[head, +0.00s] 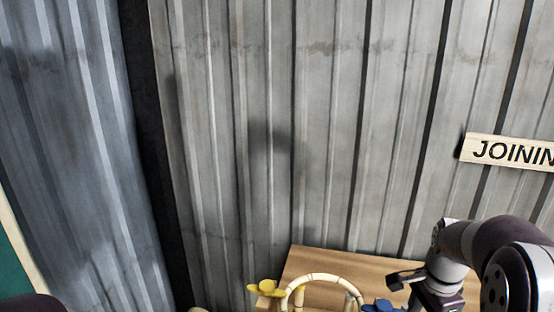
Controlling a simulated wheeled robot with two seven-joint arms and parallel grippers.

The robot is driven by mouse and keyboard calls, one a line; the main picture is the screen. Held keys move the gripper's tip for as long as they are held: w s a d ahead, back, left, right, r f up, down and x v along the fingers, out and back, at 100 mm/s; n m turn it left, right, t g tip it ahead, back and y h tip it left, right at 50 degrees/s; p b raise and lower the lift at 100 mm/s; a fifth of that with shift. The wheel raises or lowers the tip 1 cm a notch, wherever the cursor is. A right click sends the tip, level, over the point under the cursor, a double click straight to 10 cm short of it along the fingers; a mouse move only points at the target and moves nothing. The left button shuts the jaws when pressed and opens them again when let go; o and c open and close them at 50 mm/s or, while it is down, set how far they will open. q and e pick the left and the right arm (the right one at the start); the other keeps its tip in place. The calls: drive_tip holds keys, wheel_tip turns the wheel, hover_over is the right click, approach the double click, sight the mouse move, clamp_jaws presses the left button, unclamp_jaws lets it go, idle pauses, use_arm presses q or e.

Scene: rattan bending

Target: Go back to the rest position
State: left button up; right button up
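My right arm comes in from the lower right, and its gripper (408,290) is over the right part of a wooden tabletop (310,262). One dark finger shows; the rest is cut off by the bottom edge, so I cannot tell whether it is open or shut. A pale bent rattan arch (318,277) stands at the bottom middle, left of this gripper and apart from it. My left gripper is not in view.
A yellow knob-like part (266,288) is just left of the arch. A blue part (378,306) is between the arch and my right gripper. A corrugated metal wall (300,130) rises behind the table, with a wooden sign (508,152) reading "JOININ".

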use_arm(q)
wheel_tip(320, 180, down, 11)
drive_tip(key=b, duration=1.1)
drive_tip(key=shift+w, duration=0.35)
use_arm(e)
drive_tip(key=s+a+f+n, duration=0.4)
drive_tip(key=a+f+n, duration=0.3)
drive_tip(key=f+n, duration=0.1)
drive_tip(key=s+a+f+n+t, duration=0.1)
drive_tip(key=s+a+f+n, duration=0.2)
drive_tip(key=a+f+n, duration=0.3)
wheel_tip(320, 180, down, 4)
drive_tip(key=n, duration=0.3)
drive_tip(key=shift+s+a, duration=0.35)
drive_tip(key=shift+r, duration=0.1)
